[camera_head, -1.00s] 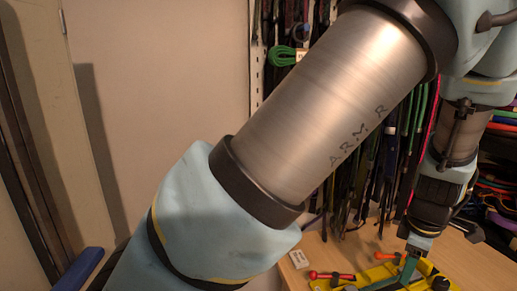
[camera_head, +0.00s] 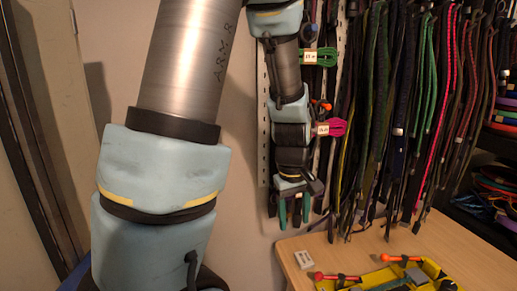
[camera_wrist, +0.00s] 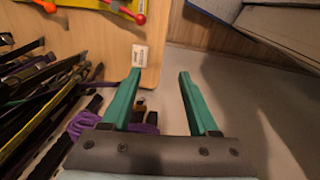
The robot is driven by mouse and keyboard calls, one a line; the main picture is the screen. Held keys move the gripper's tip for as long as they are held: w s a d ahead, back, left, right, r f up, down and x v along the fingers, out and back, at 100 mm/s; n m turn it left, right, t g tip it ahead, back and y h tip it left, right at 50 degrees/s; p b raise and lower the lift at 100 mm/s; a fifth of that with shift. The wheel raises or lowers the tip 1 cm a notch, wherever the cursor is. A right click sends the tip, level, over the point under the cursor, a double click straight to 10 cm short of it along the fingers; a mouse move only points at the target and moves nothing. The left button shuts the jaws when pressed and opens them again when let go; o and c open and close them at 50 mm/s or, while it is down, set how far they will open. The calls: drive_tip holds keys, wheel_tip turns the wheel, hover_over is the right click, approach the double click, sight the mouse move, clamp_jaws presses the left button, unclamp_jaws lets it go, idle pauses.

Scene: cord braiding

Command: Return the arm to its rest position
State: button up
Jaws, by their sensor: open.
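My gripper (camera_head: 295,212) hangs pointing down at the end of my arm, to the left of the wooden table and in front of the wall with hanging cords. Its two green fingers are apart with nothing between them. In the wrist view my gripper (camera_wrist: 157,98) also shows open and empty, with the table's edge and a light floor or wall surface beyond the fingertips.
The wooden table (camera_head: 345,253) stands at the lower right, with a small white labelled block (camera_head: 304,259) and a yellow tray (camera_head: 432,268) holding red- and orange-ended tools. Many cords (camera_head: 400,110) hang behind. A shelf of coiled cords (camera_head: 495,195) is at the right.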

drive_tip(key=s+a+r+m, duration=0.2)
drive_tip(key=a+m, duration=0.2)
drive_tip(key=a, duration=1.1)
drive_tip(key=shift+s+a+r+m+t+y, duration=0.2)
drive_tip(key=shift+r+m+t+y, duration=0.1)
drive_tip(key=shift+r+m+y, duration=0.1)
